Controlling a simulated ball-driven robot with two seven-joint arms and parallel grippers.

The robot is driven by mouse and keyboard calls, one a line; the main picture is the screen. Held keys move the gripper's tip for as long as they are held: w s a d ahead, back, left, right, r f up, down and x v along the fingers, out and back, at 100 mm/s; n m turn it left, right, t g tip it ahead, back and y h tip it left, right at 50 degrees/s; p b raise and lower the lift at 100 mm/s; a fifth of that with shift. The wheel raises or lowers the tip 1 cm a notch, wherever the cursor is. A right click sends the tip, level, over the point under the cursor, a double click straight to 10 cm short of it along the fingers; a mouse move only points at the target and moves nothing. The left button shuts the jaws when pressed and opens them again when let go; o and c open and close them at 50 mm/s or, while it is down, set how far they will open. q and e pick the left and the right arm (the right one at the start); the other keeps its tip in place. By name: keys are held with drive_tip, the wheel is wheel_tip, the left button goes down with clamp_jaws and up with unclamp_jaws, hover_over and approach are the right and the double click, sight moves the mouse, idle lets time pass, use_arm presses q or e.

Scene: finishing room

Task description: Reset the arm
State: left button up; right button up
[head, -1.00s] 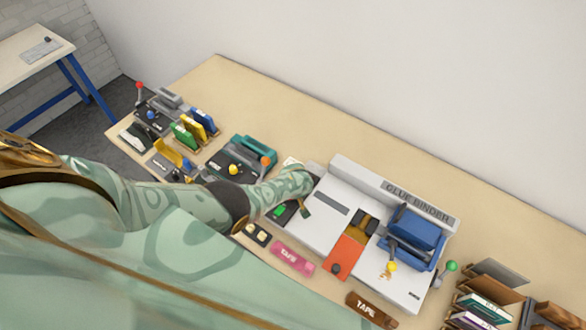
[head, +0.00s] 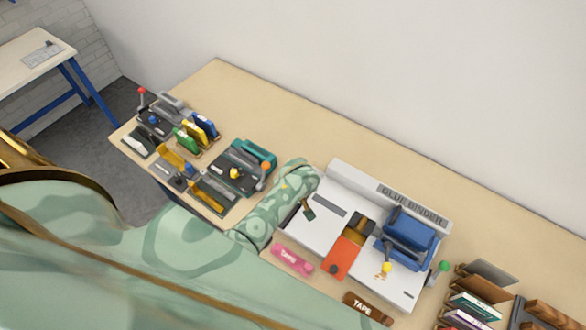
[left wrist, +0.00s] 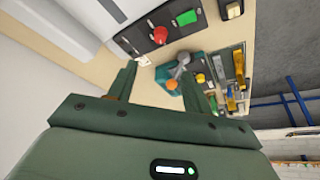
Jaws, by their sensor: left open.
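My left arm (head: 262,215), pale green and patterned, reaches across the table's front edge. My left gripper (head: 306,205) is by the left side of the white glue binder (head: 312,232), with one dark finger showing over the binder's edge; the rest is hidden by the arm. In the left wrist view the two green fingers of the gripper (left wrist: 158,72) stand apart with nothing between them. Beyond them are a teal machine (left wrist: 193,68) with an orange knob and a dark panel (left wrist: 135,37) with a red button and a green button. My right gripper is not in view.
A pink tape roll (head: 292,260) and a brown tape piece (head: 366,309) lie before the binder. Several coloured boards (head: 198,130) and small machines stand at the left end. Racks (head: 475,295) stand at right. The table's back strip (head: 300,120) is clear.

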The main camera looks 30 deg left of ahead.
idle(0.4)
use_arm(q)
drive_tip(key=s+a+r+m+t+y, duration=0.1)
drive_tip(key=s+a+r+m+t, duration=0.15)
drive_tip(key=s+r+m, duration=0.65)
drive_tip(key=s+a+r+m+t+y, duration=0.1)
drive_tip(key=s+a+r+m+t, duration=0.15)
drive_tip(key=s+r+m, duration=0.6)
drive_tip(key=s+d+f+n+g+h+b, duration=0.15)
drive_tip(key=f+b, duration=0.65)
drive_tip(key=f, duration=1.2)
drive_tip(key=d+f+n+g+h+b, duration=0.15)
drive_tip(key=f+b, duration=0.65)
drive_tip(key=f, duration=1.1)
drive_tip(key=s+f+n+g+b, duration=0.1)
drive_tip(key=s+f+b, duration=0.4)
drive_tip(key=f, duration=0.5)
drive_tip(key=s+f+g+h+b, duration=0.1)
drive_tip(key=s+f+b, duration=0.3)
drive_tip(key=s+f, duration=0.4)
drive_tip(key=s+f+n+g+h+b, duration=0.1)
drive_tip(key=s+f+b, duration=0.4)
drive_tip(key=f, duration=0.8)
drive_tip(key=s+g, duration=0.1)
drive_tip(key=s, duration=0.1)
drive_tip(key=shift+s+d+n+b, duration=0.35)
drive_tip(key=shift+d, duration=0.05)
